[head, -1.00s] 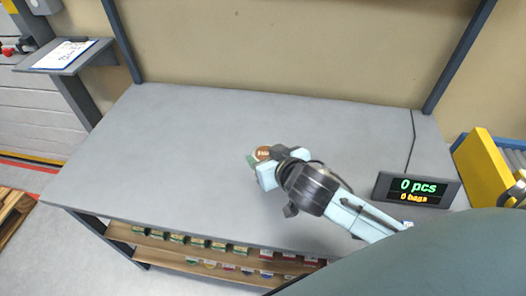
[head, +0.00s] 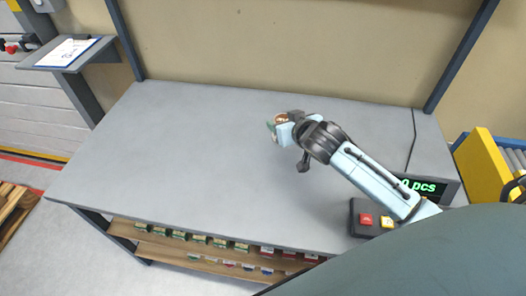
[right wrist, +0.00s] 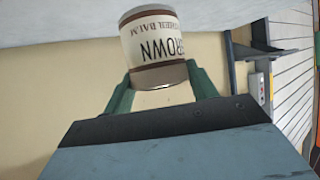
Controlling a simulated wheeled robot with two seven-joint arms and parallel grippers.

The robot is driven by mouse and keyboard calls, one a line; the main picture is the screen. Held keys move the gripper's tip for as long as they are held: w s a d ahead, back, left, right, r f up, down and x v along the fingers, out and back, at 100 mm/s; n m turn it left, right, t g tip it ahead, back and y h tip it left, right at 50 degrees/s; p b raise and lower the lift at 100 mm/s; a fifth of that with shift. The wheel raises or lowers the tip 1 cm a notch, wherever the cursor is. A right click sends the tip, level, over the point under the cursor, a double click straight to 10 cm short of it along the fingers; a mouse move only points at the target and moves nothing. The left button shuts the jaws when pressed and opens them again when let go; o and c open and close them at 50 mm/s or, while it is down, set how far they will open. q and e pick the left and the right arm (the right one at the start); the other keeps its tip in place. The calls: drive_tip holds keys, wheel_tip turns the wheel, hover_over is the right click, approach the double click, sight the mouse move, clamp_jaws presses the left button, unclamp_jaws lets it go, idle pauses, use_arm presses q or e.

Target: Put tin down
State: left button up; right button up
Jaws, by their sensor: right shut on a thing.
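The tin (right wrist: 154,48) is a small round can with a cream label, a brown band and the word "BROWN", seen upside down in the right wrist view. My right gripper (right wrist: 158,85) is shut on it, with a green finger on either side. In the head view the tin (head: 280,118) shows only its brown top beside the right gripper (head: 277,125), over the back middle of the grey table (head: 180,150). I cannot tell whether the tin touches the table. My left gripper is not in view.
The tabletop is otherwise mostly clear. A button box (head: 372,219) and a counter display (head: 437,187) stand at the right, partly behind my arm. A yellow bin (head: 484,165) is further right.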

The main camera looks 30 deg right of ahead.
drive_tip(key=a, duration=0.1)
drive_tip(key=w+a, duration=0.1)
drive_tip(key=shift+w+a+f+b, duration=0.3)
drive_tip(key=shift+a+f+b, duration=0.05)
wheel_tip(320, 180, down, 4)
drive_tip(key=shift+f+b, duration=0.25)
drive_tip(key=shift+b, duration=0.2)
drive_tip(key=shift+f+b, duration=0.5)
drive_tip(key=shift+f, duration=1.85)
drive_tip(key=shift+f, duration=0.2)
drive_tip(key=o, duration=1)
drive_tip(key=shift+o, duration=0.2)
